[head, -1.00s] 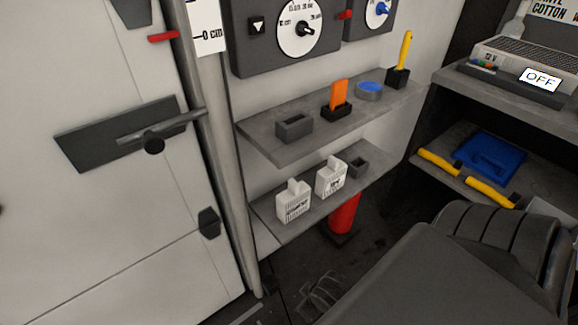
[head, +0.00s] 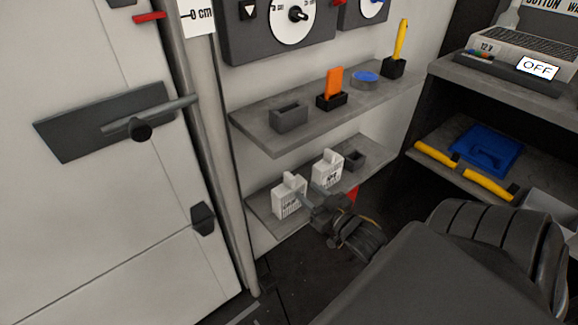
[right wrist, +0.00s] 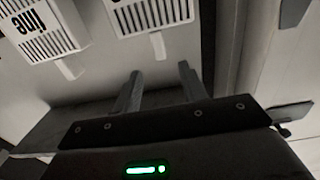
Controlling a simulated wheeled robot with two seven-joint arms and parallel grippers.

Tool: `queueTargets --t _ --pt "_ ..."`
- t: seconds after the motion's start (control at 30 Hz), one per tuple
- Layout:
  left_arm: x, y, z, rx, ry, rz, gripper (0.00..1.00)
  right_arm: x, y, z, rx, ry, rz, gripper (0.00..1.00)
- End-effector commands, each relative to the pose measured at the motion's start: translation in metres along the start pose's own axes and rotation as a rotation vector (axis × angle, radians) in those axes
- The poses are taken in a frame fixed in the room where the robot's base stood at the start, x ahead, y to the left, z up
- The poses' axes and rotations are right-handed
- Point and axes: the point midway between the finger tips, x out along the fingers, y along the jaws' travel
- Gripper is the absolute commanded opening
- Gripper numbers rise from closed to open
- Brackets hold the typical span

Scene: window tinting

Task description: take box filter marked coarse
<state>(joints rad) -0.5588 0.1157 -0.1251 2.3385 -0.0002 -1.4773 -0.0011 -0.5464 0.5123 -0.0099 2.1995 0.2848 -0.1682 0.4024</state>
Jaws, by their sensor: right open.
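Two white box filters with slatted faces and top tabs stand on the lower grey shelf. The right filter (head: 327,166) has a shorter label. In the right wrist view, the filter at left (right wrist: 40,28) shows upside-down lettering like "fine"; the other (right wrist: 152,14) shows slats and its tab, with no readable label. My right gripper (head: 318,196) is open and empty, beside the left filter; its spread fingers (right wrist: 158,82) point towards that filter's tab, apart from it.
The lower shelf (head: 262,216) also bears a small dark open holder (head: 354,158). The upper shelf (head: 262,128) above bears a grey tray (head: 289,117), an orange piece (head: 334,80) and a blue disc (head: 366,76). A pole and white door panel (head: 80,210) stand left.

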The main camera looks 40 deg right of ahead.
Motion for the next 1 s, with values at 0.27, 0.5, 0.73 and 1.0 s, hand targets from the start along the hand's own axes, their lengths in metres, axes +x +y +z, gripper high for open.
queueTargets --t 0.27,0.5,0.73,1.0 --pt "0.000 0.000 0.000 0.000 0.002 0.000 0.38 0.012 0.002 -0.005 0.001 0.030 -0.007 0.42" --pt "-0.007 0.000 0.000 0.000 0.006 -0.001 0.38 0.048 0.001 -0.005 0.001 0.028 -0.007 0.42" --pt "-0.010 0.000 0.000 0.000 0.006 -0.001 0.38 0.058 0.001 -0.005 0.001 0.024 -0.005 0.42" --pt "-0.014 0.000 0.002 -0.001 0.006 -0.001 0.38 0.088 -0.001 -0.002 0.001 0.028 -0.006 0.42"
